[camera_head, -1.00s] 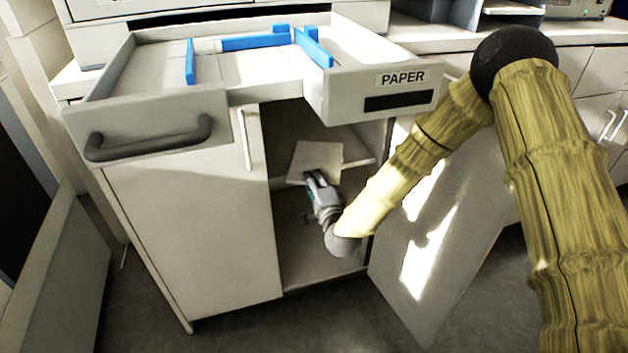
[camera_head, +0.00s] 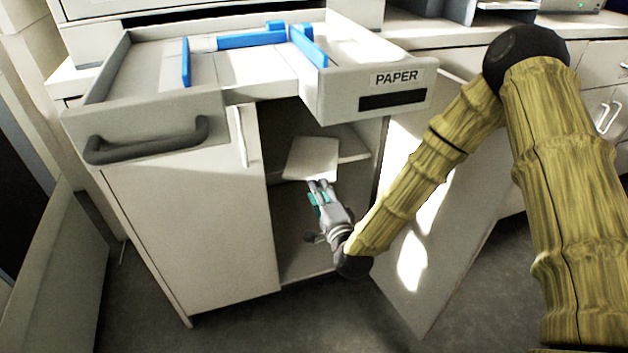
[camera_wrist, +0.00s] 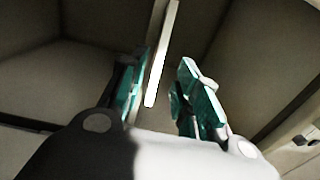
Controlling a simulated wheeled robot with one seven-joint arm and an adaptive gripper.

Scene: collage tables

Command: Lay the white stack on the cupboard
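The white stack (camera_head: 311,156) lies flat on the inner shelf (camera_head: 352,150) of the open cupboard (camera_head: 195,230), towards the shelf's front. My gripper (camera_head: 317,183) points into the cupboard just in front of the stack's near edge. In the wrist view, the fingers of my gripper (camera_wrist: 164,70) stand apart. A thin white strip (camera_wrist: 162,55), seemingly the stack's edge, shows between and beyond them, with gaps on both sides. The stack's far edge is in shadow.
An open drawer tray with blue dividers (camera_head: 252,40) and a PAPER label (camera_head: 397,77) overhangs the cupboard opening. The right door (camera_head: 440,270) stands open beside my arm. The lower compartment (camera_head: 292,245) looks empty.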

